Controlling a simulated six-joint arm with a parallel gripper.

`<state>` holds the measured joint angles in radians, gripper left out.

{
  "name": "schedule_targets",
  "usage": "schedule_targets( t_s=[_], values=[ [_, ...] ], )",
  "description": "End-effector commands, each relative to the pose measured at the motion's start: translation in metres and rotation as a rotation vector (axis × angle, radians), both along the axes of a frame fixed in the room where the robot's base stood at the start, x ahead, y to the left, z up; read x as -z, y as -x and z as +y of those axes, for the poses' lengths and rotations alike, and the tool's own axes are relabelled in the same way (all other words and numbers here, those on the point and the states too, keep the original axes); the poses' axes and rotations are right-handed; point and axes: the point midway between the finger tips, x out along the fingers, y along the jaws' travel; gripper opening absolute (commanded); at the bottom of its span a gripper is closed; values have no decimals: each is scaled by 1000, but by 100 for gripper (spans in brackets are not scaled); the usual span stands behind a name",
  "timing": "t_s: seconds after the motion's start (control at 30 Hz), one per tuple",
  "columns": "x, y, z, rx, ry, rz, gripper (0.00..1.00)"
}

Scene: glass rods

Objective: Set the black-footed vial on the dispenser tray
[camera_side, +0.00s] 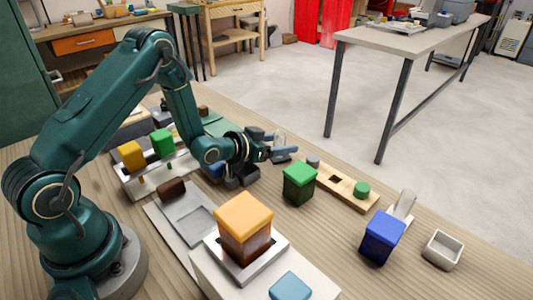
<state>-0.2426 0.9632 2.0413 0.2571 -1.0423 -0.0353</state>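My gripper (276,147) is stretched out to the right near the far table edge, with its blue-grey fingers pointing right. A small clear glass shape (279,139) shows at the fingers and may be the vial. Its foot is hidden or too small to make out, and I cannot tell whether the fingers grip it. An orange-topped container with brown contents (245,230) stands on a metal tray (281,241) in front. A flat grey tray (190,226) with a recess lies to its left. I cannot tell which of these is the dispenser tray.
A green-capped block (299,184) stands below right of the gripper, by a wooden holder (343,187). A blue block (382,237) and a small empty dish (442,250) stand at right.

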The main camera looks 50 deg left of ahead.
Motion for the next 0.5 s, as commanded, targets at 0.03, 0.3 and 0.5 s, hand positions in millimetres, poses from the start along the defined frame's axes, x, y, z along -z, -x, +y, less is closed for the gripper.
schedule_targets(
  t_s=[0.03, 0.3, 0.5],
  values=[
    [0, 0, 0, 0, 0, 0, 69],
    [-9, 15, 0, -1, 0, 2, 69],
    [-19, 40, 1, -3, 1, 1, 69]
  ],
)
